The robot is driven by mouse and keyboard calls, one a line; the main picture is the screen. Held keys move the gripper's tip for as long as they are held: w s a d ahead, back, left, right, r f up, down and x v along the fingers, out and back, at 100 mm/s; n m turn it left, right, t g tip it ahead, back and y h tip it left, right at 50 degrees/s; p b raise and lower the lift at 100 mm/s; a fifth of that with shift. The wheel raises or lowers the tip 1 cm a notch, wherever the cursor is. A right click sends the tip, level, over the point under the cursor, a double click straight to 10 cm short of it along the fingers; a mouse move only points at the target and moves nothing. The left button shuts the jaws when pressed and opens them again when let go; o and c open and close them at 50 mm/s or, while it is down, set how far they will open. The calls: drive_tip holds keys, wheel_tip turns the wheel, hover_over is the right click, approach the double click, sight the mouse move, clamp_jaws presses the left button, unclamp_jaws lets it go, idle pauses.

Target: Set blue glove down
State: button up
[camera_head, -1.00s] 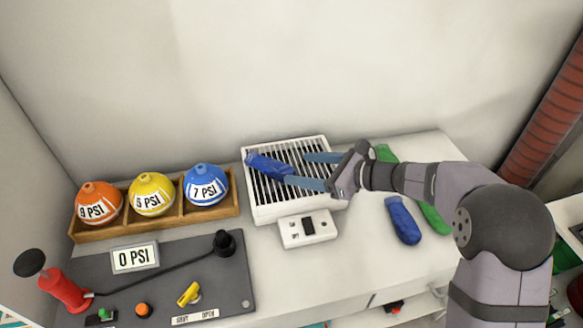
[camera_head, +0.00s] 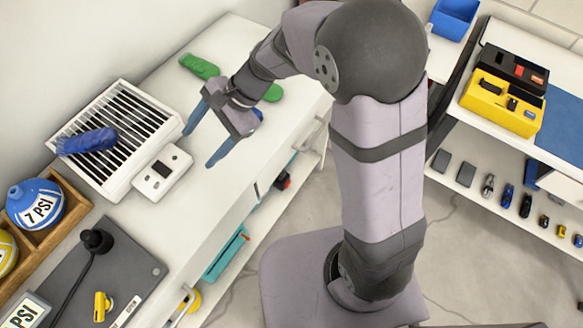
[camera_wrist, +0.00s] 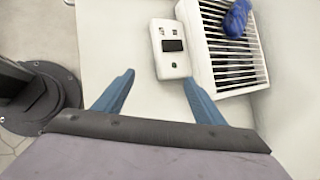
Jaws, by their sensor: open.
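A blue glove (camera_head: 88,142) lies across the dark slats of a white grated unit (camera_head: 158,144) on the white counter. It also shows at the top of the wrist view (camera_wrist: 237,18). My gripper (camera_head: 197,150) is open and empty, apart from this glove and to its right, over the counter beside the unit. In the wrist view my two blue fingers (camera_wrist: 160,76) are spread with nothing between them. A second blue glove (camera_head: 258,113) is mostly hidden behind my gripper.
A white control box (camera_head: 162,173) adjoins the grated unit. Green gloves (camera_head: 200,66) lie farther back on the counter. A wooden rack (camera_head: 75,205) with a blue 7 PSI ball and a grey panel (camera_head: 120,262) stand at the lower left. Shelving with a yellow case (camera_head: 500,105) is at right.

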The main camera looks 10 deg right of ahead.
drive_tip(key=s+d+f+n+h, duration=0.2)
drive_tip(key=s+d+n+h, duration=0.2)
drive_tip(key=d, duration=0.8)
drive_tip(key=s+d+f+n+h, duration=0.2)
drive_tip(key=s+d+n+h, duration=0.2)
drive_tip(key=d, duration=0.9)
drive_tip(key=s+n, duration=0.3)
drive_tip(key=s, duration=0.1)
drive_tip(key=shift+d+f+t, duration=0.2)
drive_tip(key=shift+d+t, duration=0.1)
drive_tip(key=shift+t, duration=0.1)
wheel_tip(320, 180, up, 14)
drive_tip(key=p, duration=1.4)
